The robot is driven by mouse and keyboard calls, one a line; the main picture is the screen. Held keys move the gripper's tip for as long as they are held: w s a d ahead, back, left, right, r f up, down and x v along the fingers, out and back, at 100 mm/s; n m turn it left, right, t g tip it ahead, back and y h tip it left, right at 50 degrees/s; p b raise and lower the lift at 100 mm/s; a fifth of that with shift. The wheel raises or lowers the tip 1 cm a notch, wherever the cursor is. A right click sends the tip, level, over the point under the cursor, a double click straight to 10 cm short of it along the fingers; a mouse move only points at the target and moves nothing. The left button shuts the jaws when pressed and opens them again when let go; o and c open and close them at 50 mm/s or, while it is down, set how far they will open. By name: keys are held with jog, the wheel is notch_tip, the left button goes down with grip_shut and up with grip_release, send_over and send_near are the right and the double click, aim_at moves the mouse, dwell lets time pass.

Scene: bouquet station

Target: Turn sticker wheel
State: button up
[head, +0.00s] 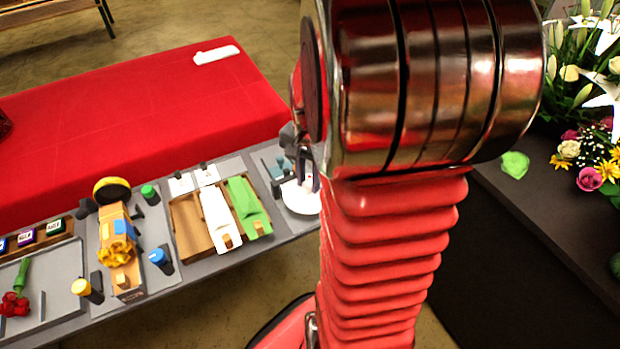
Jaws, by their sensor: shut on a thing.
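The sticker wheel seems to be the white round disc (300,197) at the right end of the grey bench, partly hidden behind my arm. My gripper (307,176) reaches down over it from above, its fingers at the disc's upper part. It is shut on a part of the wheel, but the exact contact is too small and too covered to see. I cannot make out stickers on the disc.
Left of the wheel are a tray with green and white folded pieces (247,205), a yellow-topped stand (112,190), colored bottles and a red flower (14,304). A red-covered table (130,110) lies behind. A dark counter (520,215) with flowers is at right.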

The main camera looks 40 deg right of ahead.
jog(key=n, duration=0.4)
jog(key=shift+a+n, duration=0.15)
jog(key=shift+n, duration=0.15)
jog(key=n, duration=0.4)
jog(key=shift+f, duration=0.1)
jog(key=n, duration=0.5)
jog(key=shift+a, duration=0.1)
jog(key=shift+s+n, duration=0.1)
jog(key=shift+n, duration=1.6)
jog(key=o, duration=0.7)
jog(key=shift+o, duration=0.4)
